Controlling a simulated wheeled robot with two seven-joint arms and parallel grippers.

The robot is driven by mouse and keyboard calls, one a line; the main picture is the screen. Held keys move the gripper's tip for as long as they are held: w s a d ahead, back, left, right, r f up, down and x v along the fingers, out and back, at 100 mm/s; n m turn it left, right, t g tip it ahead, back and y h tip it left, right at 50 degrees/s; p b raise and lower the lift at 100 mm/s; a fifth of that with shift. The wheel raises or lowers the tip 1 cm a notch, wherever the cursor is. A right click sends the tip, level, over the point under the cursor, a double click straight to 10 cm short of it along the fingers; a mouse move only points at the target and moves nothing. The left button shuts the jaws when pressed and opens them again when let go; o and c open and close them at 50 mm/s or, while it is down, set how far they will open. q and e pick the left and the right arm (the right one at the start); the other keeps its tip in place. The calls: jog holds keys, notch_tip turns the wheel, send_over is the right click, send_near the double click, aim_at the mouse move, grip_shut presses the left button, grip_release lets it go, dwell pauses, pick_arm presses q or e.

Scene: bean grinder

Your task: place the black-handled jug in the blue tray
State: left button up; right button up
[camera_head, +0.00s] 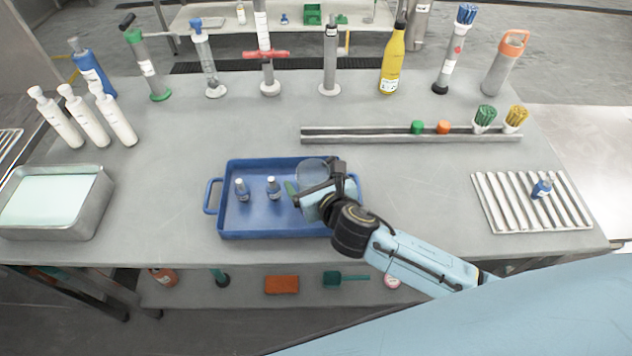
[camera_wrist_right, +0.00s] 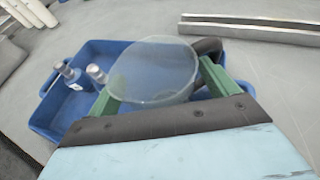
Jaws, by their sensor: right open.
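The jug is a clear, round vessel (camera_head: 316,170) at the right part of the blue tray (camera_head: 228,222). In the right wrist view its wide rim (camera_wrist_right: 155,68) faces me, and its black handle (camera_wrist_right: 209,45) points up and right. My right gripper (camera_wrist_right: 160,88) is open, with one green finger on each side of the jug. In the head view the right gripper (camera_head: 308,192) covers the jug's lower part. I cannot tell whether the jug's base rests on the tray floor. My left gripper is not in view.
Two small bottles (camera_head: 242,190) (camera_head: 273,188) stand in the tray's left half. A metal pan (camera_head: 104,196) is at the left and a ribbed rack (camera_head: 495,205) at the right. A long rail (camera_head: 370,137) lies behind the tray. The tabletop between tray and rack is largely clear.

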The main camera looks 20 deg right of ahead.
jog(key=p+v, duration=0.1)
jog(key=v, duration=1.1)
jog(key=shift+p, duration=0.35)
